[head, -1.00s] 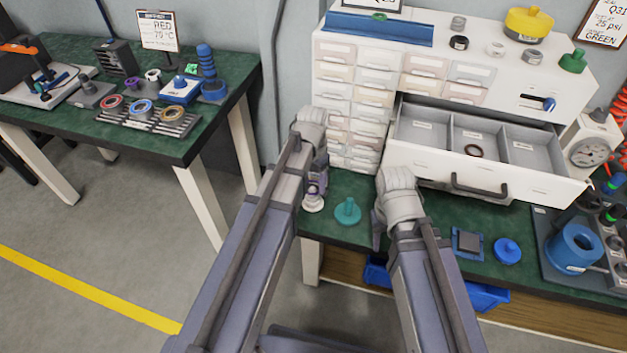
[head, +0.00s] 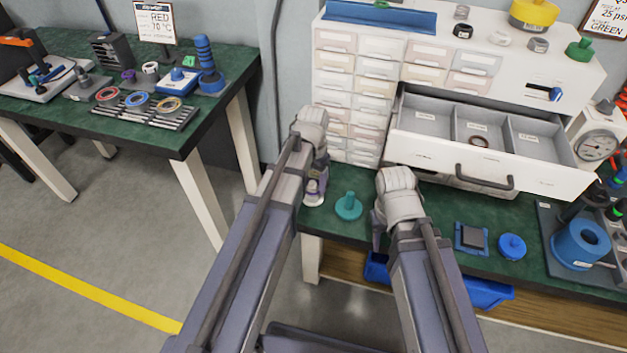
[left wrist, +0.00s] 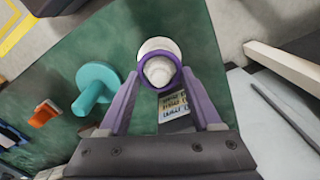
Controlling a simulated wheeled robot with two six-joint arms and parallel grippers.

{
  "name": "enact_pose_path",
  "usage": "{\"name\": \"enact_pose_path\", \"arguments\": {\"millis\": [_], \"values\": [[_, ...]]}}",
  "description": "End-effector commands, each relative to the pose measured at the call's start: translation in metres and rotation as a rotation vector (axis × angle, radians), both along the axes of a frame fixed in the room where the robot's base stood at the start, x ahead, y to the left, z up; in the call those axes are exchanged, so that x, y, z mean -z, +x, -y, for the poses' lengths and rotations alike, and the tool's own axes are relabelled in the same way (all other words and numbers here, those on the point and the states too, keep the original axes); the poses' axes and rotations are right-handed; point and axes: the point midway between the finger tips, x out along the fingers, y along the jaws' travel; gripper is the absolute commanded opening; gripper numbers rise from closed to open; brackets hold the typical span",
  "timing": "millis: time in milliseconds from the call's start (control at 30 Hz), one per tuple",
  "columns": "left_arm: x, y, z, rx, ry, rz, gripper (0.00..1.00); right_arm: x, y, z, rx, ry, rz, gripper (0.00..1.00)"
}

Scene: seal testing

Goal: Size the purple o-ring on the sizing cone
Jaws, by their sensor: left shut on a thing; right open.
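My left gripper (head: 317,178) is shut on the purple o-ring (left wrist: 143,70), one finger on each side of it. The ring also shows as a small purple patch in the head view (head: 315,187). A white tapered piece (left wrist: 158,48) with a round base, which looks like the sizing cone, stands on the green bench; in the head view its base (head: 314,199) is just below the gripper. In the left wrist view the ring frames the piece's tip. I cannot tell whether they touch. My right gripper (head: 377,233) is open, partly hidden by its arm, above the bench.
A teal knobbed piece (head: 348,206) stands between the grippers. An open drawer (head: 490,169) with a dark ring (head: 480,141) juts out behind my right arm. A printed card (left wrist: 174,107) lies beside the white piece. A blue round piece (head: 512,246) is further right.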

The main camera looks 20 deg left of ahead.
Motion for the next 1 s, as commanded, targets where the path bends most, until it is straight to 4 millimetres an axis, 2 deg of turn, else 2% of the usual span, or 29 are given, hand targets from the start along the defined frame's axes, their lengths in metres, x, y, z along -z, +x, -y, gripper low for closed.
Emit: {"name": "enact_pose_path", "arguments": {"millis": [567, 600, 867, 1000], "values": [[0.017, 0.0, 0.0, 0.0, 0.0, 0.0, 0.14, 0.018, 0.0, 0.0, 0.0, 0.0, 0.0, 0.46], [0.016, 0.0, 0.0, 0.0, 0.0, 0.0, 0.69, 0.016, 0.0, 0.0, 0.0, 0.0, 0.0, 0.46], [0.016, 0.0, 0.0, 0.0, 0.0, 0.0, 0.98, 0.016, 0.0, 0.0, 0.0, 0.0, 0.0, 0.46], [0.016, 0.0, 0.0, 0.0, 0.0, 0.0, 1.0, 0.016, 0.0, 0.0, 0.0, 0.0, 0.0, 0.46]]}}
